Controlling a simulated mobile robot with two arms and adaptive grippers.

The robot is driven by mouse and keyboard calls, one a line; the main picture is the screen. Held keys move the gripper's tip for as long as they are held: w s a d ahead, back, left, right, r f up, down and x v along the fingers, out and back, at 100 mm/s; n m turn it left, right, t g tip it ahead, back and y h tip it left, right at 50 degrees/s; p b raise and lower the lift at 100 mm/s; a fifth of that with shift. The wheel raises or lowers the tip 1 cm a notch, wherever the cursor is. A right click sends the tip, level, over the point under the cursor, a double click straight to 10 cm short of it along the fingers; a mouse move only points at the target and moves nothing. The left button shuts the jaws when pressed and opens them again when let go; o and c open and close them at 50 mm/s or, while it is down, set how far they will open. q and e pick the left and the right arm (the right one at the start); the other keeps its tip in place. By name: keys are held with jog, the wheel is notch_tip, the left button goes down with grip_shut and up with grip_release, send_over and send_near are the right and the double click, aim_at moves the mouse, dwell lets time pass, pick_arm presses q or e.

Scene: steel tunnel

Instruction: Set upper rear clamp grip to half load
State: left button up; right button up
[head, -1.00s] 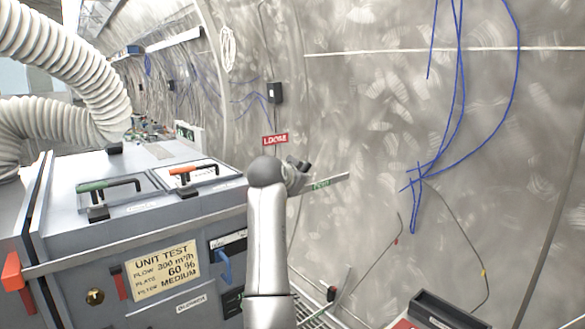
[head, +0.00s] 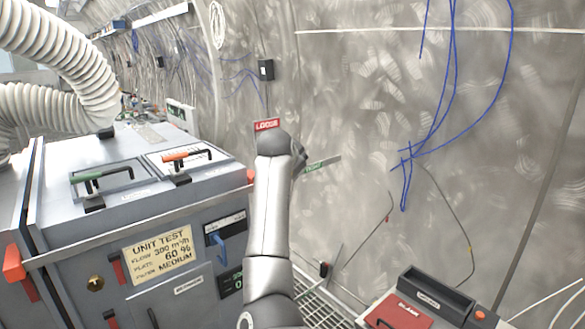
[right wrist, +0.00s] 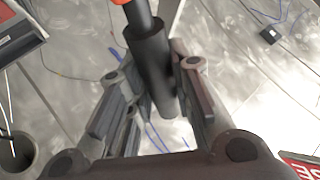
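My right gripper (head: 301,155) reaches toward the wall, just right of a red LOOSE sign (head: 266,125); my own arm hides most of it in the head view. In the right wrist view, its two fingers (right wrist: 160,92) stand on either side of a dark cylindrical grip (right wrist: 152,55). An orange-red part shows at the grip's upper end. The grip looks close to both fingers, but I cannot tell whether they press on it. The red sign also shows at the lower right of the wrist view (right wrist: 301,166). My left gripper is out of view.
A grey filter cabinet (head: 190,225) with green and orange handles and a UNIT TEST label stands at left, below a white ribbed hose (head: 60,55). A black tray (head: 437,291) and red box (head: 398,312) sit at lower right. Blue cables (head: 455,80) hang on the wall.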

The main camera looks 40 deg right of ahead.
jog(key=o, duration=0.5)
jog(key=shift+c, duration=0.2)
jog(key=v, duration=1.2)
jog(key=shift+w, duration=0.1)
